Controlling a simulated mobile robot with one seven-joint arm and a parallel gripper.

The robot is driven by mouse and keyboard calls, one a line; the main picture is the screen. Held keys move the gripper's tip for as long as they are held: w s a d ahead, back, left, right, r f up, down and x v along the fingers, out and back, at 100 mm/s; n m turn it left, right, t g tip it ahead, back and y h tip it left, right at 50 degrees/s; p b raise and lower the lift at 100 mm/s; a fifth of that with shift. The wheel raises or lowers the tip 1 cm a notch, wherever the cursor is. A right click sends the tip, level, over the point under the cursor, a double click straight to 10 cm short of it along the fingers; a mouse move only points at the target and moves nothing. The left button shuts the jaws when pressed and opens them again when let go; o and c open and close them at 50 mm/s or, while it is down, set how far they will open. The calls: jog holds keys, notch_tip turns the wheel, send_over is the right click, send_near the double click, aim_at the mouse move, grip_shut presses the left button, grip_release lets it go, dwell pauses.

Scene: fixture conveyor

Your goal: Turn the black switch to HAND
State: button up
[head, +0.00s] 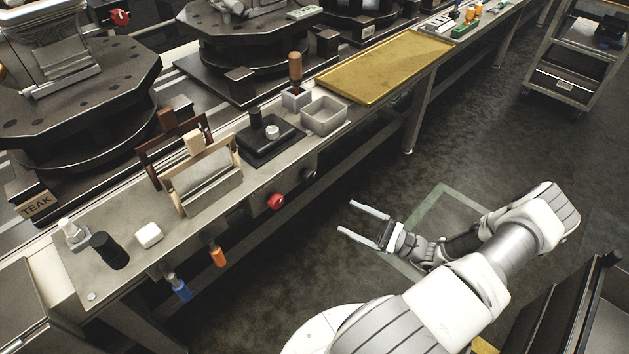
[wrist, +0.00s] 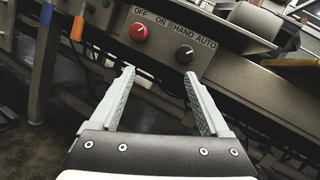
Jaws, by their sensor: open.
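The black switch (wrist: 184,54) is a round knob on a grey panel below the bench edge, under the printed words HAND and AUTO in the wrist view. My gripper (head: 344,219) is open and empty, out in front of the bench and apart from the panel. In the wrist view its two fingers (wrist: 159,80) point toward the panel, with the black knob beyond the right finger.
The bench (head: 120,280) holds a wooden frame, a grey bin (head: 324,115), a black stand (head: 268,140) and a yellow tray (head: 385,70). Blue (head: 178,288) and orange (head: 217,256) handles hang from its front edge. The floor between my gripper and the bench is clear.

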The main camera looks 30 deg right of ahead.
aim_at(313, 179)
jog(key=w+a+r+m+t+h, duration=0.1)
jog(key=w, duration=0.3)
jog(key=w+a+r+m+t+h+b, duration=0.1)
jog(key=w+a+t, duration=0.1)
jog(key=w, duration=0.3)
jog(key=w+a+r+m+t+h+b, duration=0.1)
jog(key=w+r+m, duration=0.1)
jog(key=w, duration=0.2)
jog(key=shift+w+a, duration=0.4)
grip_shut()
